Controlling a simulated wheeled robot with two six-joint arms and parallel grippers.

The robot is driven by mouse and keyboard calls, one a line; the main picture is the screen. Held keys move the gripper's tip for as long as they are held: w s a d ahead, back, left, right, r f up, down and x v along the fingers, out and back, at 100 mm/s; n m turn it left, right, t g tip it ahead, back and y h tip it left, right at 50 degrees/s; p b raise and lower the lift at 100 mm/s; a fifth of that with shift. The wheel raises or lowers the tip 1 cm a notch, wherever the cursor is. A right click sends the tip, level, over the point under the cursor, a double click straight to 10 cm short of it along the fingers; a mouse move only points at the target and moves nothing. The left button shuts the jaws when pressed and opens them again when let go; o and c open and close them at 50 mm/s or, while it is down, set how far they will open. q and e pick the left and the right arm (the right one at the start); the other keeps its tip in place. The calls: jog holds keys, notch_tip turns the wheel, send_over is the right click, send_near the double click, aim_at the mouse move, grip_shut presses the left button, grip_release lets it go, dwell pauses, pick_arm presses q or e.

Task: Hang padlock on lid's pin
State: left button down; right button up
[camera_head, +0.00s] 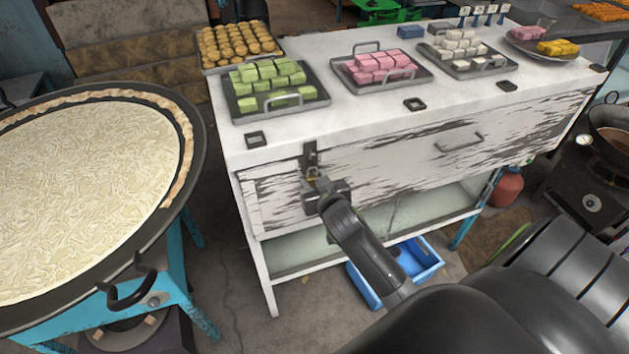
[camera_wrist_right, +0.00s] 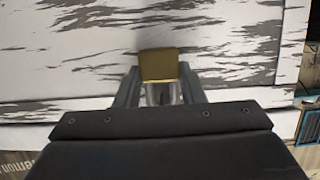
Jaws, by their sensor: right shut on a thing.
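My right gripper (camera_head: 316,183) is at the front left of the white cabinet (camera_head: 375,165), just below a dark metal latch (camera_head: 310,152) on its upper edge. It is shut on a brass padlock (camera_head: 313,172). In the right wrist view, the padlock's golden body (camera_wrist_right: 158,64) sticks out past the fingertips (camera_wrist_right: 160,90), and its silvery shackle shows between the fingers. The white peeling boards lie behind it in that view. The latch's pin is too small to make out, and I cannot tell whether the padlock touches the latch. My left gripper is not in view.
Trays of green (camera_head: 272,80), pink (camera_head: 380,66) and white (camera_head: 462,50) cubes stand on the cabinet top. A drawer handle (camera_head: 458,143) sticks out to the right. A large round pan (camera_head: 190,130) is on the left. A blue crate (camera_head: 425,262) lies below.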

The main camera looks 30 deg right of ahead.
jog(key=o, duration=1.1)
jog(key=shift+s, duration=0.15)
jog(key=b+v, duration=0.3)
jog(key=v, duration=1.4)
jog(key=shift+s+a, duration=0.1)
